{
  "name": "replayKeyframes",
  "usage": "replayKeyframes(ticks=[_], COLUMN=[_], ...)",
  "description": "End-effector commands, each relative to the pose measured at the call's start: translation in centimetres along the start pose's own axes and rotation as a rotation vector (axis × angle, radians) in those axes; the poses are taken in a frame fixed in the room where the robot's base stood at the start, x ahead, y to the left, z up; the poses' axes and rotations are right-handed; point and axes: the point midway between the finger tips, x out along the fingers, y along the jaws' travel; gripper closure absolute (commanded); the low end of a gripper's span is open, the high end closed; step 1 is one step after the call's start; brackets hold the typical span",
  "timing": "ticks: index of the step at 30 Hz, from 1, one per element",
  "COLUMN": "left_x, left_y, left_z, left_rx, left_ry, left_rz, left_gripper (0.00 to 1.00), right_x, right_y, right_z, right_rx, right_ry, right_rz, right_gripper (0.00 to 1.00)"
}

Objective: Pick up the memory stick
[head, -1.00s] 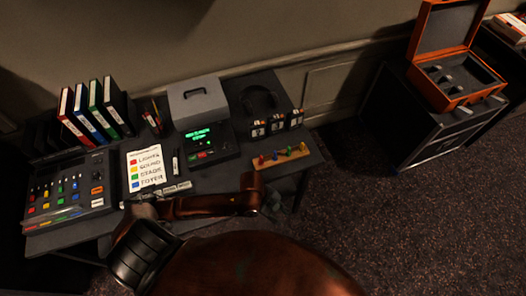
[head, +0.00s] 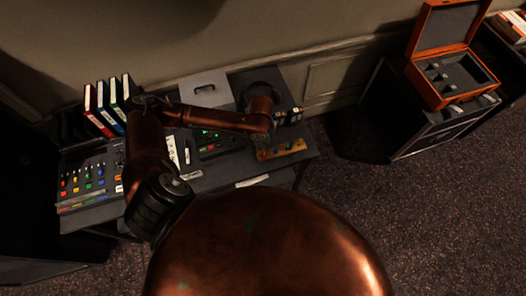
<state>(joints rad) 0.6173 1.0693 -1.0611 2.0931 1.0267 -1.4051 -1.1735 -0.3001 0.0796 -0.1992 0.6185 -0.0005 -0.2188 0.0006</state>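I cannot make out the memory stick for certain. A small pale strip (head: 252,181) lies near the front edge of the dark desk (head: 215,180), but I cannot tell what it is. My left arm reaches in over the desk, and its copper wrist hangs above the middle right part. My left gripper (head: 272,130) is small, dark and mostly hidden beyond the wrist, close to the peg board and the small labelled stands; its fingers cannot be read. My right gripper is not in view.
A button console (head: 88,180) and upright binders (head: 105,105) stand at the left. A grey case (head: 207,88), small labelled stands (head: 295,115) and a board with coloured pegs (head: 282,149) are on the desk. An open orange case (head: 450,75) stands at the right.

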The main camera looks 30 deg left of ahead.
Motion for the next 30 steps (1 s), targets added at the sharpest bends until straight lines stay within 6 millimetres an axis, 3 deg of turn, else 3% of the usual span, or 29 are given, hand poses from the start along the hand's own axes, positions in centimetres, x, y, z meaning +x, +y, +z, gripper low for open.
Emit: replayKeyframes(ticks=[9,20,30], left_x=[4.2,5.0,5.0], left_y=[-0.6,-0.5,-0.5], left_z=[-0.6,-0.5,-0.5], left_rx=[-0.003,-0.003,-0.004], left_ry=[0.000,-0.002,-0.002], left_rz=[-0.001,-0.002,-0.002], left_gripper=[0.73,0.74,0.97], right_x=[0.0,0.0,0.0], right_y=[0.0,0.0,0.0], right_z=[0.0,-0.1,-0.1], right_rx=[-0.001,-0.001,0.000], right_ry=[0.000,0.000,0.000], right_rz=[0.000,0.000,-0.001], right_gripper=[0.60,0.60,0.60])
